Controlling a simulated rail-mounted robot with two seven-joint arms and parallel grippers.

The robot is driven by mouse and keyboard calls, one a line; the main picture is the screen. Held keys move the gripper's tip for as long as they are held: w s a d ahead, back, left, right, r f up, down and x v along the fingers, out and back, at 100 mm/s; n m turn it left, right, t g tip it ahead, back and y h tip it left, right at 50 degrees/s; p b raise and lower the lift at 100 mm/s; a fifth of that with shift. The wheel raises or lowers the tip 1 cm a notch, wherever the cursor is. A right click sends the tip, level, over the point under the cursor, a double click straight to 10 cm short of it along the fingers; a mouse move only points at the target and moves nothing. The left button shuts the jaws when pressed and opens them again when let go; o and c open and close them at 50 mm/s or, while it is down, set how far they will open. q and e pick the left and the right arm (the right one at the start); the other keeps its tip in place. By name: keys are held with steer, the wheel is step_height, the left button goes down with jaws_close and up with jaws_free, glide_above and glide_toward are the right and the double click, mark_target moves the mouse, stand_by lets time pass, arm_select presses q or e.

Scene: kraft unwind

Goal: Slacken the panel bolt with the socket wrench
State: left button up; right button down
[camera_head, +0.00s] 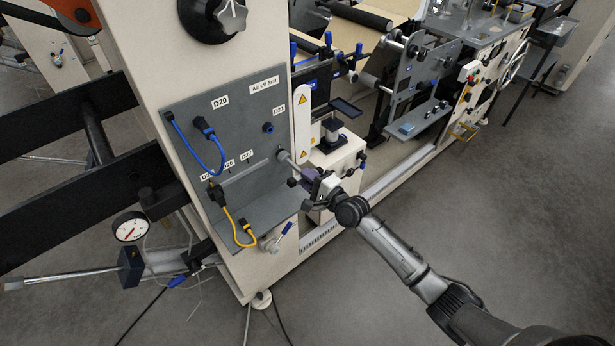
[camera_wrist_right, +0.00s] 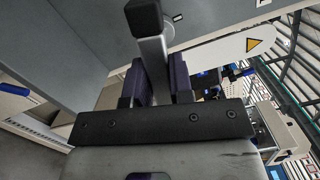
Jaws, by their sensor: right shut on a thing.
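The socket wrench (camera_head: 288,163) is a grey metal bar, one end at the right part of the grey panel (camera_head: 200,110). In the right wrist view the wrench (camera_wrist_right: 152,50) runs up from between my fingers and has a black end. My right gripper (camera_head: 312,182) is shut on the wrench just in front of the panel; its dark purple fingers (camera_wrist_right: 157,85) flank the bar in the wrist view. The panel bolt is not clearly visible; whether the socket sits on it I cannot tell. My left gripper is not in view.
A blue cable (camera_head: 213,150) and a yellow cable (camera_head: 234,222) hang on the panel. A blue-handled valve (camera_head: 280,238) sits below it. A white guard with warning signs (camera_head: 302,110) stands close beside the gripper. The floor at right (camera_head: 500,200) is clear.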

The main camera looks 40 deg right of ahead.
steer(key=shift+d+n, duration=0.1)
steer(key=shift+n, duration=0.3)
steer(key=shift+r+n+p, duration=0.2)
steer(key=shift+n+p, duration=0.35)
steer(key=shift+n, duration=0.35)
steer(key=shift+f, duration=0.1)
